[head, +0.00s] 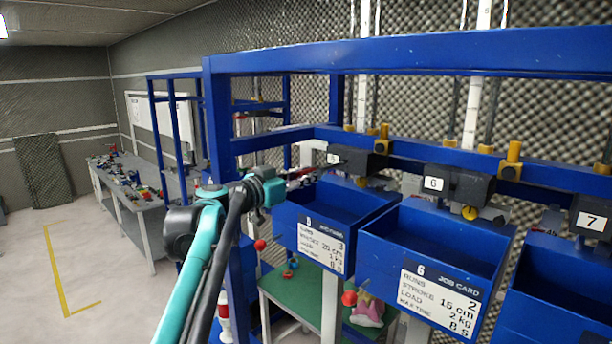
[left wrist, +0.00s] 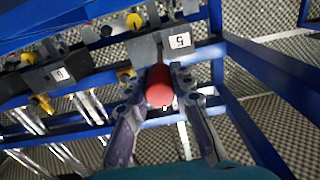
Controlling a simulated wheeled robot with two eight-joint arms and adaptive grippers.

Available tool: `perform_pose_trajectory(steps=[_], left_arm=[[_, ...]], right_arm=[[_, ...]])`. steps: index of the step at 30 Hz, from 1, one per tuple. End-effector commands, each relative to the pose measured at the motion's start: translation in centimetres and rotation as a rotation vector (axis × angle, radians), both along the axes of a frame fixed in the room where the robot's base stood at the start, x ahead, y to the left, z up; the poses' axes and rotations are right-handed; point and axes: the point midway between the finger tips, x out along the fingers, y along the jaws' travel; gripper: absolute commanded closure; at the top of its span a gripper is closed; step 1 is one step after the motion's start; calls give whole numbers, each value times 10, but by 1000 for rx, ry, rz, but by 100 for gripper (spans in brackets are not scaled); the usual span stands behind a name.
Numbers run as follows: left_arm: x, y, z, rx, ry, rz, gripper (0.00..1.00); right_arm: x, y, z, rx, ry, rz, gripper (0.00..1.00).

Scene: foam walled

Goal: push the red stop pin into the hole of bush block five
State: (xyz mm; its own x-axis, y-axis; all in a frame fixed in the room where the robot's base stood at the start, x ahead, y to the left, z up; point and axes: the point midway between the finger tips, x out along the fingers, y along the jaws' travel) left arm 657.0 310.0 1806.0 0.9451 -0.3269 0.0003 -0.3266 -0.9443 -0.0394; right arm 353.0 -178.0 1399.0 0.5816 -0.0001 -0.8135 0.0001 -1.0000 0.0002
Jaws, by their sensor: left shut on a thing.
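My left gripper (head: 292,178) reaches in from the left, in front of the dark bush block five (head: 358,162) with its white "5" label. In the left wrist view my left gripper (left wrist: 161,100) is shut on the red stop pin (left wrist: 160,86), whose round red head shows between the fingers. Bush block five (left wrist: 146,48) lies just beyond the pin, its "5" label to the right. The pin's tip and the hole are hidden behind the head, so I cannot tell whether the tip is in the hole. My right gripper is not in view.
Bush block six (head: 455,188) and the block labelled 7 (head: 580,222) stand along the same blue frame (head: 420,62). Blue bins (head: 335,215) with job cards hang below. Red knobs (head: 260,245) show under them. A cluttered workbench (head: 130,200) stands behind at left, with open floor beside it.

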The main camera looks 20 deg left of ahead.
Motion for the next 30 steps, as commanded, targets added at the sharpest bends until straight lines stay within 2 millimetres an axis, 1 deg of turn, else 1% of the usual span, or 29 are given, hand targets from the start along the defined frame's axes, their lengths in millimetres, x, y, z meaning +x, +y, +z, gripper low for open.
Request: perform_pose_trajectory(steps=[5,30], left_arm=[[1,0,0,0,0,0,100],[21,-7,0,0,0,0,100]], right_arm=[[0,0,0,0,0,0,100],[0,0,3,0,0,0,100]])
